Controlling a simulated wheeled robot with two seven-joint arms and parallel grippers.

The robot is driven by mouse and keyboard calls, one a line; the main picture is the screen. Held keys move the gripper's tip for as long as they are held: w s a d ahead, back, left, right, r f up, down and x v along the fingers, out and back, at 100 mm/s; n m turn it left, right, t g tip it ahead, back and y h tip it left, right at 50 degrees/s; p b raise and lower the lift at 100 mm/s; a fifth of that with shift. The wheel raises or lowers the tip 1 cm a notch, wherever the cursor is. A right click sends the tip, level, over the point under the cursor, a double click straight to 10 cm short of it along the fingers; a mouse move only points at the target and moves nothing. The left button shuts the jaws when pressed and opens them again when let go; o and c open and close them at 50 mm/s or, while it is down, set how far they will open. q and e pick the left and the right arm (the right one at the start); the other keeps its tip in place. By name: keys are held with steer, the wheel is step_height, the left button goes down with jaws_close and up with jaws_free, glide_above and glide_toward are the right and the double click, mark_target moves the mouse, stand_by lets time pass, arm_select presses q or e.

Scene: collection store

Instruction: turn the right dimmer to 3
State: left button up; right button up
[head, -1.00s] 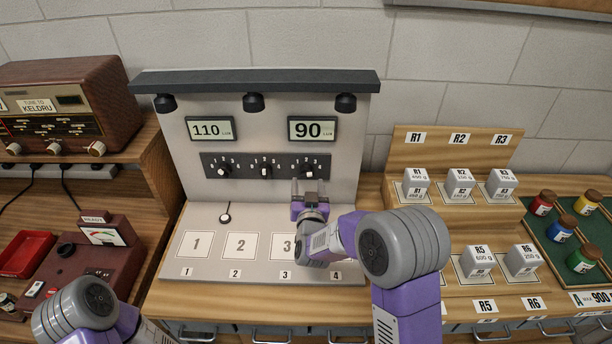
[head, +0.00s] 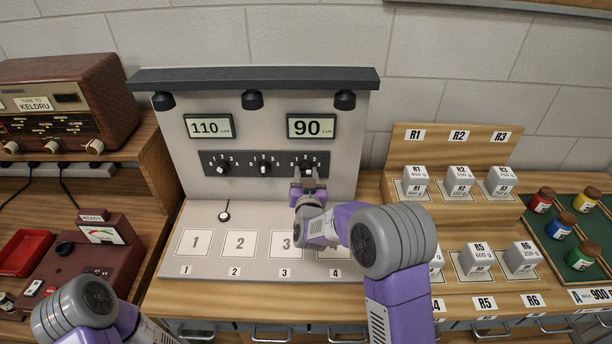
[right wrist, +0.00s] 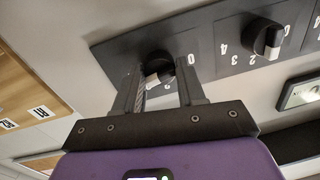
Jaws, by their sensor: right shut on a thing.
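The right dimmer is the rightmost of three black knobs on the dark strip (head: 240,164) under the displays. My right gripper (head: 308,179) reaches up to it from below and mostly hides it in the head view. In the right wrist view this knob (right wrist: 157,66) sits between the fingertips of my right gripper (right wrist: 160,84), which is shut on it. A 0 shows to the right of the knob there; its other numbers are hidden, so its setting cannot be read. The middle dimmer (head: 264,169) is free. My left gripper is out of view; only its arm shows at lower left.
The displays read 110 (head: 209,127) and 90 (head: 312,126). Labelled weights (head: 459,178) stand on a wooden rack at right. A brown radio (head: 70,105) stands at left.

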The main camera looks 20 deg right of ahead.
steer(key=shift+n, duration=0.3)
steer(key=n, duration=0.3)
steer(key=shift+r+p, duration=0.1)
steer(key=shift+p, duration=0.3)
steer(key=shift+n+g+p, duration=0.3)
steer(key=shift+n+p, duration=0.45)
steer(key=shift+n, duration=1.45)
steer(key=o, duration=1)
steer(key=shift+o, duration=0.2)
steer(key=shift+s, duration=0.15)
steer(key=v, duration=0.7)
steer(key=shift+s, duration=0.2)
